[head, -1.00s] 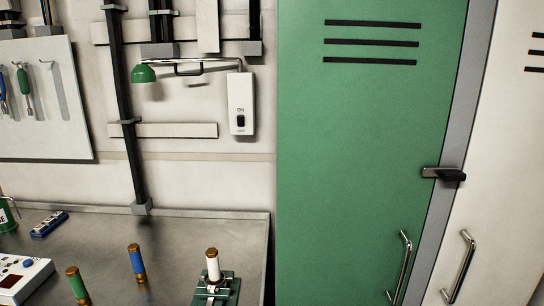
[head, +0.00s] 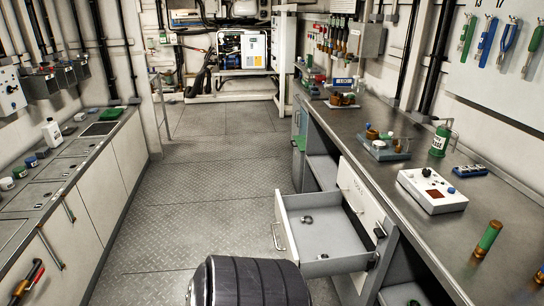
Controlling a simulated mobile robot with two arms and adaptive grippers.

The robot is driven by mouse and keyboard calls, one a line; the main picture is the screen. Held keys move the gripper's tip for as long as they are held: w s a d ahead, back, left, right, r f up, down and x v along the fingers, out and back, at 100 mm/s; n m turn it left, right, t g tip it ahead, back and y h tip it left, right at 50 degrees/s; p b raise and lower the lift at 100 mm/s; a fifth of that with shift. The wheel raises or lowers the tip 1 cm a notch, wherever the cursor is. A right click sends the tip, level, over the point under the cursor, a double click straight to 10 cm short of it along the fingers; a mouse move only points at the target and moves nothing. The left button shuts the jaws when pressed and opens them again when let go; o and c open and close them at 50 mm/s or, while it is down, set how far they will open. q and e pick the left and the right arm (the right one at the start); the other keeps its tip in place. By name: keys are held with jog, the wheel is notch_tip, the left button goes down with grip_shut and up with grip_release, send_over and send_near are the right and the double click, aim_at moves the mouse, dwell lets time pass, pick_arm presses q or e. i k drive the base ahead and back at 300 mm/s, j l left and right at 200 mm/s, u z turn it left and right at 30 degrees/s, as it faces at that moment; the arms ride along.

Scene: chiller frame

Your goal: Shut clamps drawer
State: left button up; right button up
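A grey drawer (head: 340,267) stands pulled out from under the right-hand workbench, over the aisle. Its front panel (head: 284,222) with a bar handle (head: 278,237) faces left. Two small dark ring-like items (head: 307,220) lie inside, far apart. A label on the white front (head: 360,199) behind the drawer is too small to read, so I cannot tell from it which drawer is the clamps drawer. Neither of my grippers is in view.
The right workbench (head: 400,180) carries a white control box (head: 432,190), a green can (head: 440,140) and a green-and-brass cylinder (head: 487,238). Low cabinets (head: 95,190) line the left. The metal floor (head: 200,180) between is clear. Shelving below the bench is open.

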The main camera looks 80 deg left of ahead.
aim_at(331, 232)
jog(key=u, duration=2.4)
jog(key=j, duration=0.1)
